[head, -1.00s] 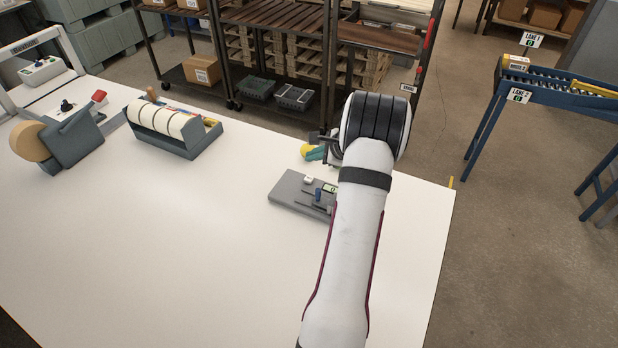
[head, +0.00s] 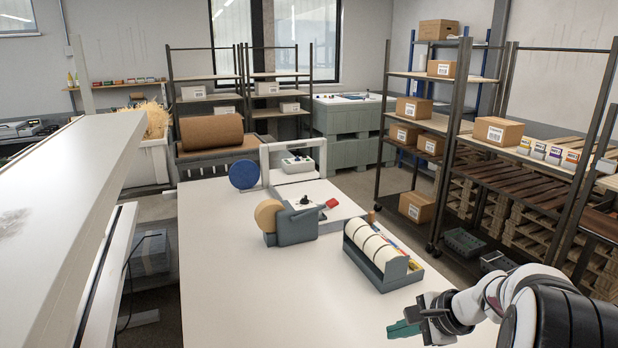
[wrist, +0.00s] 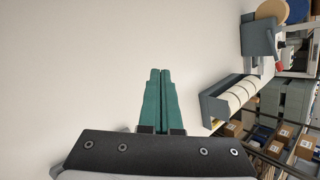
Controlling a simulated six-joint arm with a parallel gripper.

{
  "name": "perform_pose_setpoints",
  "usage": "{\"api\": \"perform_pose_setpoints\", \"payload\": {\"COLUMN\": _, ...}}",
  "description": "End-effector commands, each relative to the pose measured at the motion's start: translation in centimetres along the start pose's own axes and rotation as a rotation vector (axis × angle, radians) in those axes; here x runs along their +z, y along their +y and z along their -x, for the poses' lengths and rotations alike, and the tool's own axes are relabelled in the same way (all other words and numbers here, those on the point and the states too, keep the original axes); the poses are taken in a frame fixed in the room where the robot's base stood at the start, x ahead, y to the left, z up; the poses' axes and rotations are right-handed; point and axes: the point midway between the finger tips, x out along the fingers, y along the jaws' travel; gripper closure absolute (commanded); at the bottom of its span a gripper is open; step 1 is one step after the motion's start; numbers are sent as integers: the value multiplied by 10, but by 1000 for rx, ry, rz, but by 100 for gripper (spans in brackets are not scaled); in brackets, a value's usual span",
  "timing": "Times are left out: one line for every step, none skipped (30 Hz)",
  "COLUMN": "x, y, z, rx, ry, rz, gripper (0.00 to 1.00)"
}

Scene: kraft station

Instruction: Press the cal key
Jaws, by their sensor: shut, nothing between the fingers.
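No key marked cal can be made out in either current view. The grey plate device with a small display, seen in the earlier head frame, is outside both current views. My gripper (head: 402,329) is at the lower right of the head view, over the white table. Its teal fingers are shut together and empty in the wrist view (wrist: 159,76), with only bare table around their tips.
A grey holder with white rolls (head: 390,278) stands on the white table (head: 250,300), beyond my gripper. A tape dispenser (head: 296,230) and a white-framed machine (head: 297,163) stand farther back, with a blue disc (head: 244,174). The table's near left is clear.

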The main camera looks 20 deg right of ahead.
Motion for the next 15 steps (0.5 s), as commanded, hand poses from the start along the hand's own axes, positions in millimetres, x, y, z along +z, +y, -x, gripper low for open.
{"api": "perform_pose_setpoints", "payload": {"x": 54, "y": 11, "z": 0, "rx": 70, "ry": -42, "rz": 132, "gripper": 100}}
{"api": "perform_pose_setpoints", "payload": {"x": 84, "y": 22, "z": 2, "rx": 119, "ry": -66, "rz": 215, "gripper": 100}}
{"api": "perform_pose_setpoints", "payload": {"x": 122, "y": 42, "z": 6, "rx": 184, "ry": -98, "rz": 328, "gripper": 100}}
{"api": "perform_pose_setpoints", "payload": {"x": 149, "y": 60, "z": 11, "rx": 235, "ry": -119, "rz": 418, "gripper": 100}}
{"api": "perform_pose_setpoints", "payload": {"x": 172, "y": 81, "z": 17, "rx": 286, "ry": -140, "rz": 509, "gripper": 100}}
{"api": "perform_pose_setpoints", "payload": {"x": 198, "y": 110, "z": 26, "rx": 352, "ry": -163, "rz": 631, "gripper": 100}}
{"api": "perform_pose_setpoints", "payload": {"x": 214, "y": 133, "z": 34, "rx": 400, "ry": -178, "rz": 720, "gripper": 100}}
{"api": "perform_pose_setpoints", "payload": {"x": 224, "y": 155, "z": 42, "rx": 446, "ry": -189, "rz": 806, "gripper": 100}}
{"api": "perform_pose_setpoints", "payload": {"x": 234, "y": 184, "z": 53, "rx": 500, "ry": -199, "rz": 915, "gripper": 100}}
{"api": "perform_pose_setpoints", "payload": {"x": 237, "y": 202, "z": 61, "rx": 537, "ry": -203, "rz": 991, "gripper": 100}}
{"api": "perform_pose_setpoints", "payload": {"x": 238, "y": 219, "z": 67, "rx": 568, "ry": -205, "rz": 1059, "gripper": 100}}
{"api": "perform_pose_setpoints", "payload": {"x": 237, "y": 237, "z": 75, "rx": 604, "ry": -206, "rz": 1135, "gripper": 100}}
{"api": "perform_pose_setpoints", "payload": {"x": 235, "y": 247, "z": 79, "rx": 624, "ry": -204, "rz": 1181, "gripper": 100}}
{"api": "perform_pose_setpoints", "payload": {"x": 233, "y": 255, "z": 82, "rx": 640, "ry": -202, "rz": 1216, "gripper": 100}}
{"api": "perform_pose_setpoints", "payload": {"x": 230, "y": 262, "z": 85, "rx": 654, "ry": -199, "rz": 1248, "gripper": 100}}
